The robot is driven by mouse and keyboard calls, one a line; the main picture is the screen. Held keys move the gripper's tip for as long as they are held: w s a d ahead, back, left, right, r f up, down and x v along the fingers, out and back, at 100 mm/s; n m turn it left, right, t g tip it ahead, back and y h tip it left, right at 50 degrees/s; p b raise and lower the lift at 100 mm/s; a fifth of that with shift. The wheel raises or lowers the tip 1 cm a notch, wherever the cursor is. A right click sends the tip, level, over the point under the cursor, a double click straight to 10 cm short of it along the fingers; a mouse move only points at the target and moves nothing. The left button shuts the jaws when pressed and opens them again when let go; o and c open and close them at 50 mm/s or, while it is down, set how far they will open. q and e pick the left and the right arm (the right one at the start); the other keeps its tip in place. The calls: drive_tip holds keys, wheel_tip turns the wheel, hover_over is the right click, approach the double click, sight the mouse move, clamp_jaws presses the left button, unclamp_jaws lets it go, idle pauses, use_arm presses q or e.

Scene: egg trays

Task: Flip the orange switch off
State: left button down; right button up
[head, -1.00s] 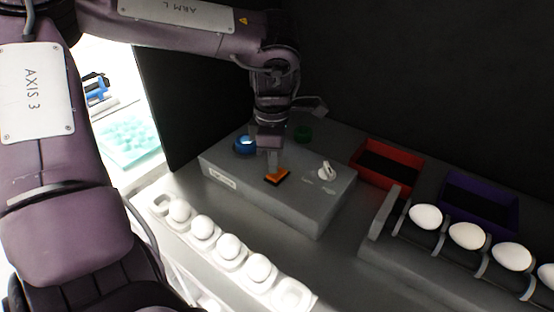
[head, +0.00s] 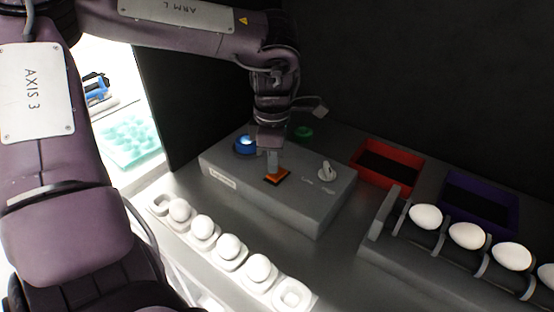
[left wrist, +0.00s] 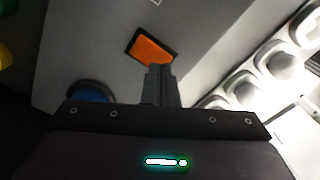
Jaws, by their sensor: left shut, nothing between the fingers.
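The orange switch (head: 278,178) sits in a dark frame on top of a grey control box (head: 330,205). My left gripper (head: 272,168) points down with shut, empty fingers, its tips at the switch's far edge in the head view. In the left wrist view the orange switch (left wrist: 152,50) lies just beyond the fingertips (left wrist: 160,70), which overlap its lower edge. I cannot tell whether the tips press on it. My right gripper is not in view.
A blue button (head: 244,145), a green button (head: 303,133) and a white knob (head: 326,171) are on the same box. A lit row of eggs (head: 203,228) runs in front. A red bin (head: 414,158), a purple bin (head: 512,205) and more eggs (head: 468,236) are at the right.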

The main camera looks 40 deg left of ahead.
use_arm(q)
drive_tip(key=shift+f, duration=0.1)
idle(0.3)
drive_tip(key=shift+f+b, duration=0.45)
drive_tip(key=shift+f, duration=0.2)
